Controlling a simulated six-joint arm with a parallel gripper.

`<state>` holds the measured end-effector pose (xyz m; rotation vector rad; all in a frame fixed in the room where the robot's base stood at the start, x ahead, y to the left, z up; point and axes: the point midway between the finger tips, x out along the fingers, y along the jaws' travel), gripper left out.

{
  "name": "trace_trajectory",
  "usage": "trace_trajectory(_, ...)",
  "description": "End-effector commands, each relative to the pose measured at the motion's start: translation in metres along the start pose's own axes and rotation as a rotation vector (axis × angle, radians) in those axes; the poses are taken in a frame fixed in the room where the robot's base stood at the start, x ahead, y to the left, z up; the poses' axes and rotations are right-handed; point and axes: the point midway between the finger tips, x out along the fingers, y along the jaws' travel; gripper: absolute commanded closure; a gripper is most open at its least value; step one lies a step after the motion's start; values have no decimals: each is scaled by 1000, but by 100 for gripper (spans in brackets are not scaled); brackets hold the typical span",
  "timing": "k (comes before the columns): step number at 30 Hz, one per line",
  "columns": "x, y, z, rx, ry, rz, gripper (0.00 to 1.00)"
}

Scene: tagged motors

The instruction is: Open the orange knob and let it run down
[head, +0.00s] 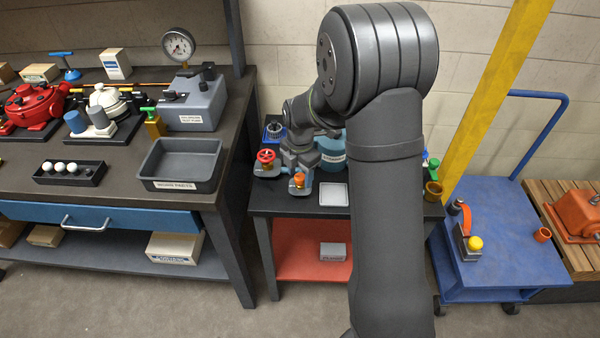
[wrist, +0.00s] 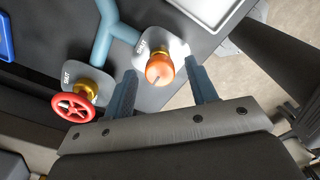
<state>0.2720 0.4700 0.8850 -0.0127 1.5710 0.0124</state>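The orange knob (wrist: 160,69) sits on a brass stem over a grey plate marked SHUT, on a blue pipe, in the wrist view. It also shows in the head view (head: 299,180), at the front of the small dark bench. My gripper (wrist: 163,70) is open, with one finger on either side of the knob and visible gaps to both. In the head view my gripper (head: 298,160) is just behind and above the knob. How far the fingers reach down around it I cannot tell.
A red handwheel (wrist: 74,107) on a second plate marked SHUT stands close beside the knob; it also shows in the head view (head: 266,157). A white tray (head: 333,194) lies to the knob's right. A blue tank (head: 331,152) stands behind, partly hidden by my arm.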

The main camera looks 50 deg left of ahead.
Motion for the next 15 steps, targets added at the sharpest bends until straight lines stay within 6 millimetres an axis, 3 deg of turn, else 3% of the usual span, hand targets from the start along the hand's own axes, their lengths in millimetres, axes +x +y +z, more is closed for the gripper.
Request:
trace_trajectory(8, -13, 1, 1, 1, -2, 3, 48)
trace_trajectory(15, -65, 1, 1, 1, -3, 5, 48)
